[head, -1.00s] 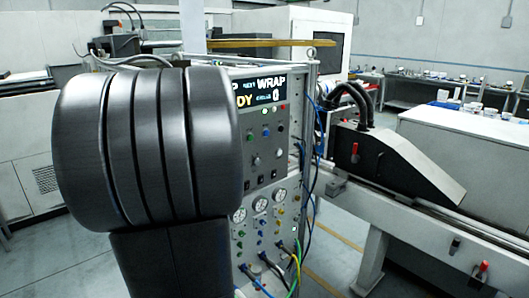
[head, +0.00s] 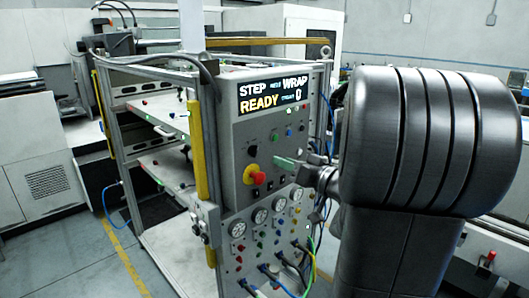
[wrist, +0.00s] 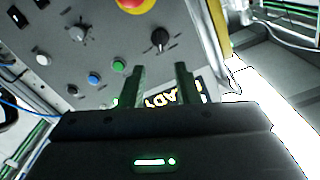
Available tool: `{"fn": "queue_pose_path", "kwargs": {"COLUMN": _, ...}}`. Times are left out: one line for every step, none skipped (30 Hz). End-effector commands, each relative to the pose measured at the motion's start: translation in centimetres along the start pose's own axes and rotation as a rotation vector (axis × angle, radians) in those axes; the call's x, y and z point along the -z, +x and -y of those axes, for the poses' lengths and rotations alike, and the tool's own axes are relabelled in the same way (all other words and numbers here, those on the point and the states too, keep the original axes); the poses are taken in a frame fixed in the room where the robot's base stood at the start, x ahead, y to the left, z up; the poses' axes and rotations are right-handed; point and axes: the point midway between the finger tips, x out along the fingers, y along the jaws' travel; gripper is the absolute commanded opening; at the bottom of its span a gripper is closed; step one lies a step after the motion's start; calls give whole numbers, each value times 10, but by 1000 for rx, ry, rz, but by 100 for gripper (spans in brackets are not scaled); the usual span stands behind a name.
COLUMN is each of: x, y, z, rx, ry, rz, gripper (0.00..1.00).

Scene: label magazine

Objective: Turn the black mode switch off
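The black mode switch (head: 252,150) is a round dark knob on the grey control panel (head: 240,128), left of my gripper and above the red emergency stop in the head view. In the wrist view, where the panel appears upside down, the black knob (wrist: 160,38) lies beyond my fingertips, roughly in line with the gap between them. Its exact setting is too small to read. My gripper (head: 283,162) points at the panel from the right. In the wrist view my gripper (wrist: 160,70) has two dark green fingers standing apart with nothing between them.
The red emergency stop (head: 257,175) on a yellow base sits close to the switch. A grey knob (wrist: 77,33), a green button (wrist: 118,66) and a blue button (wrist: 93,78) are nearby. The display (head: 270,94) reads READY. Gauges and cables fill the lower panel.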

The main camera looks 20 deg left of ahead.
Motion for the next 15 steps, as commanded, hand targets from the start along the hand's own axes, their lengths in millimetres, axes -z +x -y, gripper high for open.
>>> {"fn": "queue_pose_path", "kwargs": {"x": 0, "y": 9, "z": 2, "rx": 4, "ry": 2, "rz": 3, "gripper": 29}}
{"fn": "queue_pose_path", "kwargs": {"x": 0, "y": 14, "z": 1, "rx": 4, "ry": 2, "rz": 3, "gripper": 29}}
{"fn": "queue_pose_path", "kwargs": {"x": 0, "y": 20, "z": 1, "rx": 4, "ry": 2, "rz": 3, "gripper": 29}}
{"fn": "queue_pose_path", "kwargs": {"x": 0, "y": 25, "z": 1, "rx": 3, "ry": 1, "rz": 2, "gripper": 29}}
{"fn": "queue_pose_path", "kwargs": {"x": 0, "y": 30, "z": 2, "rx": 4, "ry": 1, "rz": 3, "gripper": 29}}
{"fn": "queue_pose_path", "kwargs": {"x": 0, "y": 37, "z": 2, "rx": 3, "ry": 2, "rz": 2, "gripper": 29}}
{"fn": "queue_pose_path", "kwargs": {"x": 0, "y": 42, "z": 1, "rx": 3, "ry": 3, "rz": 4, "gripper": 29}}
{"fn": "queue_pose_path", "kwargs": {"x": 0, "y": 47, "z": 1, "rx": 3, "ry": 2, "rz": 3, "gripper": 29}}
{"fn": "queue_pose_path", "kwargs": {"x": 0, "y": 54, "z": 2, "rx": 4, "ry": 1, "rz": 2, "gripper": 29}}
{"fn": "queue_pose_path", "kwargs": {"x": 0, "y": 58, "z": 1, "rx": 3, "ry": 1, "rz": 3, "gripper": 29}}
{"fn": "queue_pose_path", "kwargs": {"x": 0, "y": 62, "z": 1, "rx": 2, "ry": 2, "rz": 3, "gripper": 29}}
{"fn": "queue_pose_path", "kwargs": {"x": 0, "y": 68, "z": 1, "rx": 2, "ry": 2, "rz": 2, "gripper": 29}}
{"fn": "queue_pose_path", "kwargs": {"x": 0, "y": 71, "z": 1, "rx": 2, "ry": 1, "rz": 2, "gripper": 29}}
{"fn": "queue_pose_path", "kwargs": {"x": 0, "y": 75, "z": 1, "rx": 2, "ry": 1, "rz": 2, "gripper": 29}}
{"fn": "queue_pose_path", "kwargs": {"x": 0, "y": 79, "z": 1, "rx": 1, "ry": 1, "rz": 1, "gripper": 29}}
